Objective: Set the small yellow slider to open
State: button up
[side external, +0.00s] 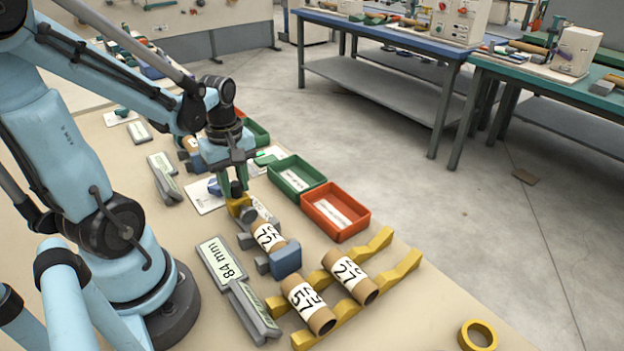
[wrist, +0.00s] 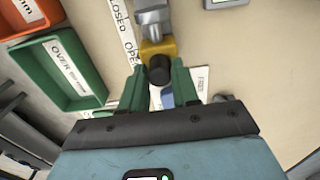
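The small yellow slider (side external: 238,206) with a dark knob (side external: 237,188) sits at the end of a grey mechanism on the bench. In the wrist view the yellow slider (wrist: 159,49) lies beside a white strip (wrist: 122,25) lettered CLOSED and OPEN, level with the OPEN end. My gripper (side external: 236,178) points down over it. In the wrist view the green fingers of my gripper (wrist: 158,75) are apart, one on each side of the dark knob, with gaps visible. Whether either finger touches the knob is hard to tell.
A roll marked 72 (side external: 267,237) sits beside a blue block (side external: 286,260). Rolls marked 57 (side external: 308,303) and 27 (side external: 350,278) lie on yellow rails. A green bin (side external: 297,181) and a red bin (side external: 335,225) stand right of my gripper.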

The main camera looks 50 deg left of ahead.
jog(key=o, duration=0.3)
jog(key=shift+r, duration=6.05)
jog(key=shift+d, duration=0.1)
jog(key=w+d+f+m+t, duration=0.1)
jog(key=w+d+m+t, duration=0.1)
jog(key=d+m, duration=0.2)
jog(key=w+d+f+m+t, duration=0.1)
jog(key=d+m, duration=0.3)
jog(key=m, duration=0.4)
jog(key=w+d+f+m+t, duration=0.1)
jog(key=w+d+m+t, duration=0.2)
jog(key=m, duration=0.3)
jog(key=shift+w+d+f+t, duration=0.15)
jog(key=shift+d+t, duration=0.15)
jog(key=shift+d, duration=0.15)
jog(key=shift+w+d+f+t, duration=0.1)
jog(key=shift+d+f+t, duration=0.05)
jog(key=shift+d+t, duration=0.2)
